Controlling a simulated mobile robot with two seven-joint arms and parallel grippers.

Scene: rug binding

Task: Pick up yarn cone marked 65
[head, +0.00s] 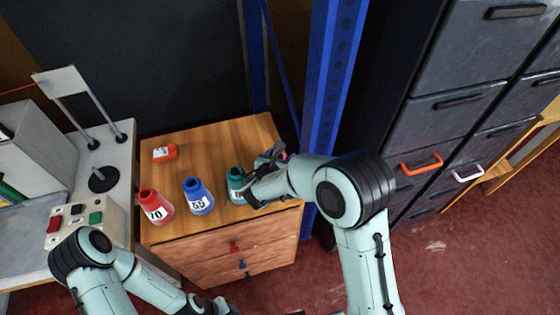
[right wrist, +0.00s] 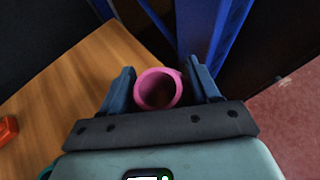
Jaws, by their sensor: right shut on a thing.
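My right gripper (head: 270,160) is at the back right of the wooden cabinet top. In the right wrist view its fingers (right wrist: 160,90) are shut on a pink yarn cone (right wrist: 160,88), seen from above with its open top. In the head view only a bit of the pink cone (head: 282,157) shows behind the gripper, and its number is hidden. A red cone (head: 155,206) marked 70, a blue cone (head: 198,197) with a number I cannot read surely, and a teal cone (head: 236,185) stand upright in a row. My left gripper (head: 212,306) is at the bottom edge, partly cut off.
The cones stand on a wooden drawer cabinet (head: 205,145). A small orange box (head: 165,153) lies at its back left. A blue post (head: 328,100) rises right behind my right gripper. A button box (head: 82,219) stands on the left bench. Dark drawers (head: 450,110) stand at right.

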